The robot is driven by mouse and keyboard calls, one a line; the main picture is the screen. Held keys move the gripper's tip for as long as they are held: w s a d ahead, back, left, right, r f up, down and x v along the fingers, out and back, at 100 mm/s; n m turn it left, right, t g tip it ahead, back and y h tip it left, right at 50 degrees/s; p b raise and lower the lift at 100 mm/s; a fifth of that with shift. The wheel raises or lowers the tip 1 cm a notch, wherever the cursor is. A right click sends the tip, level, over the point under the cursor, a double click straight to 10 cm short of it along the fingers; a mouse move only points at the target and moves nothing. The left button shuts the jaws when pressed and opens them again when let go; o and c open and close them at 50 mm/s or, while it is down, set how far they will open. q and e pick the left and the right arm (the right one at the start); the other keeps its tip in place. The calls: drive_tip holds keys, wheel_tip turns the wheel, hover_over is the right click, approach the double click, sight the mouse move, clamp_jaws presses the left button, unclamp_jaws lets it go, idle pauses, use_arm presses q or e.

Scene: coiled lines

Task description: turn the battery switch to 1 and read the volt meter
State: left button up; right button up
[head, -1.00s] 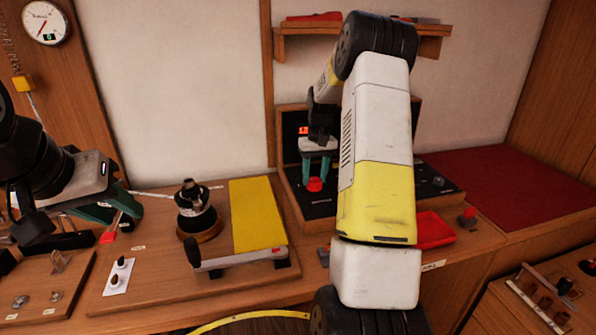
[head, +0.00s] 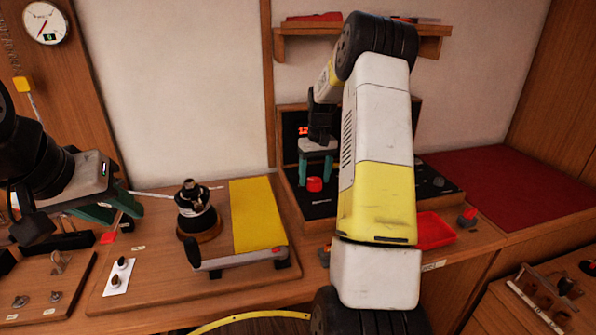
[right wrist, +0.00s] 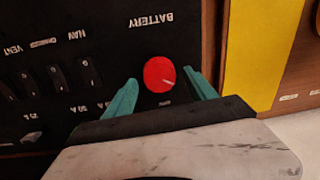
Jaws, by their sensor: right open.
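The battery switch is a red round knob (right wrist: 159,74) with a white pointer line, below the upside-down word BATTERY on a black panel (right wrist: 60,30). It also shows in the head view (head: 314,184). My right gripper (right wrist: 160,92) is open, its green fingertips on either side of the knob, with gaps visible. I cannot tell which number the pointer marks.
A board with a yellow pad (head: 256,215) and a black winch-like drum (head: 197,213) stands left of the panel. A red tray (head: 435,230) lies to the right of my right arm. A round dial (head: 44,22) hangs on the left wall.

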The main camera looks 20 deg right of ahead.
sight(316, 180)
drive_tip(key=r, duration=0.7)
drive_tip(key=shift+d+r, duration=0.2)
drive_tip(key=shift+r, duration=0.15)
drive_tip(key=shift+s+a+r, duration=0.1)
drive_tip(key=shift+r, duration=0.2)
drive_tip(key=s+a+r+t, duration=0.3)
drive_tip(key=s+a+r, duration=0.7)
drive_tip(key=s+r, duration=0.35)
drive_tip(key=s+a+f+t, duration=0.1)
drive_tip(key=s+a, duration=0.2)
drive_tip(key=s, duration=0.5)
drive_tip(key=s+a+f+t+y, duration=0.1)
drive_tip(key=s+a+t, duration=0.1)
drive_tip(key=s, duration=0.7)
drive_tip(key=shift+a+y, duration=0.3)
drive_tip(key=shift+a, duration=0.55)
